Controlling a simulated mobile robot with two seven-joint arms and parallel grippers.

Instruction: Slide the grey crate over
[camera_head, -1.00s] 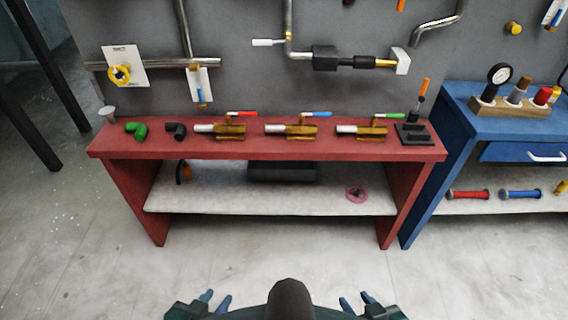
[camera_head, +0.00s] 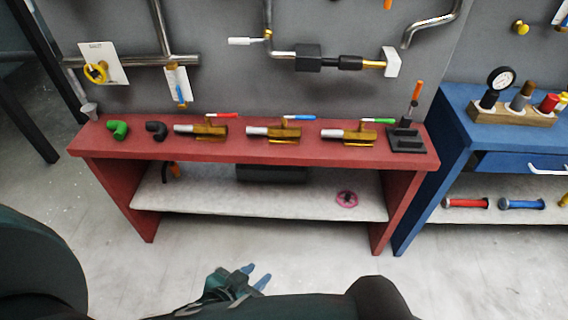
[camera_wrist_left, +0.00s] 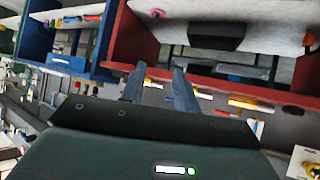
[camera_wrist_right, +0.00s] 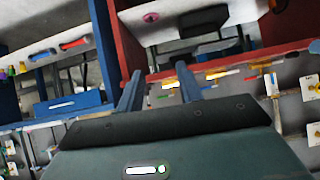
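A dark grey, nearly black crate (camera_head: 272,174) sits on the pale lower shelf (camera_head: 205,197) of the red bench (camera_head: 250,152), against the back and partly in the bench top's shadow. A dark box shape on that shelf also shows in the left wrist view (camera_wrist_left: 214,36) and the right wrist view (camera_wrist_right: 203,22). My left gripper (camera_head: 257,277) is open and empty, in front of and below the bench, apart from the crate. My right gripper (camera_wrist_right: 160,80) is open and empty in its wrist view; its fingers do not show in the head view.
A pink ring-like item (camera_head: 346,199) lies on the shelf right of the crate. A dark and orange item (camera_head: 172,172) stands at its left. Brass valves (camera_head: 283,132) and pipe elbows (camera_head: 117,129) line the bench top. A blue bench (camera_head: 455,150) stands at right. The floor in front is open.

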